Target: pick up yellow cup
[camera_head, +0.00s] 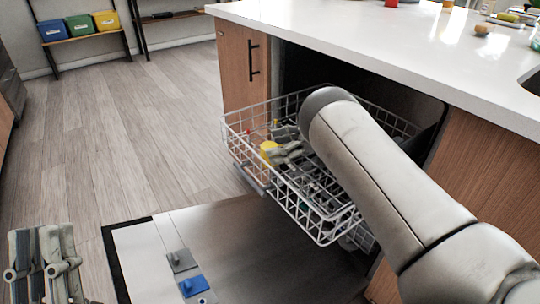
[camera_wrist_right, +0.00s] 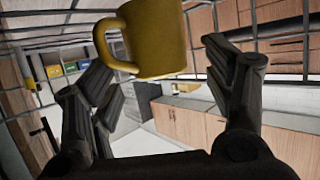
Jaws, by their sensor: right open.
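The yellow cup (camera_head: 268,151) sits in the dishwasher's wire rack (camera_head: 238,122), partly hidden by my right gripper (camera_head: 287,152). In the right wrist view the cup (camera_wrist_right: 158,38) is large, with its handle on the left side, and its top is cut off by the frame edge. My right gripper's fingers (camera_wrist_right: 160,78) are spread to the left and right of the cup, with gaps showing on both sides. My left gripper (camera_head: 42,262) is at the bottom left of the head view, far from the cup; its opening is unclear.
The pulled-out rack holds other small items and has wire walls close around my right gripper. The open dishwasher door (camera_head: 240,240) lies below, with a blue piece (camera_head: 194,286) on it. The wooden floor at left is clear.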

